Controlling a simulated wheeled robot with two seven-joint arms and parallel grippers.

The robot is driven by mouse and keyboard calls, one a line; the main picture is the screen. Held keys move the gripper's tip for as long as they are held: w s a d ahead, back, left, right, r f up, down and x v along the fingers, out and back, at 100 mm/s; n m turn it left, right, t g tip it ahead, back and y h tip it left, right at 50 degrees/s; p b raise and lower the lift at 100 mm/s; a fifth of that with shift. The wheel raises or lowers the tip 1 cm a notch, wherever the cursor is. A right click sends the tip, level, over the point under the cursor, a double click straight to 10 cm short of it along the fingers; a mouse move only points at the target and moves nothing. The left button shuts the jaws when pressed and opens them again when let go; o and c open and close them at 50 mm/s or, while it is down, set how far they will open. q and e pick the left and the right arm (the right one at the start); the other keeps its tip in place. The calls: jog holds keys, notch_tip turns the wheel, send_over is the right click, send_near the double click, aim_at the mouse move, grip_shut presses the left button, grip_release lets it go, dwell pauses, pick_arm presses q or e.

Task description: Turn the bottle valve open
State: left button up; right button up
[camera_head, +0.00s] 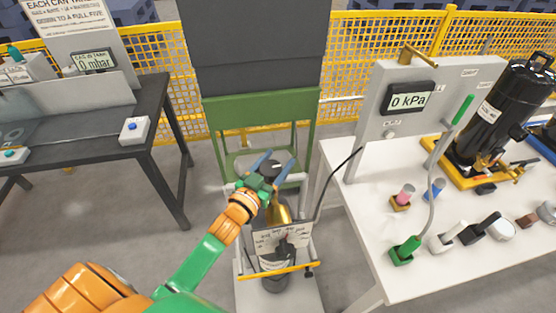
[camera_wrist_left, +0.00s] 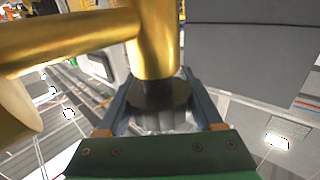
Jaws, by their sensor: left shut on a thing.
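The bottle (camera_head: 274,283) is a grey cylinder standing in a low frame on the floor, partly hidden by a white sign. Its brass valve body (camera_head: 280,213) rises above the sign. It also shows large in the wrist view (camera_wrist_left: 155,40), with a thick side branch to the left. A dark round valve knob (camera_wrist_left: 158,103) sits at the end of the brass stem. My left gripper (camera_head: 272,166) is shut on the knob, its two blue fingers on opposite sides of it. The right gripper is not in view.
A white table (camera_head: 355,228) on the right carries a gauge panel (camera_head: 428,75) reading 0 kPa, a black compressor (camera_head: 497,118), a green-handled hose and small parts. A dark bench (camera_head: 80,137) stands left. A green-framed stand (camera_head: 222,125) is behind the bottle.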

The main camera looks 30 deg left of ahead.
pick_arm(q)
jog(key=shift+a+r+n+y, duration=0.15)
jog(key=shift+n+y, duration=0.25)
jog(key=shift+y, duration=0.2)
jog(key=o, duration=1.4)
jog(key=shift+c, duration=0.2)
jog(key=shift+w, duration=0.15)
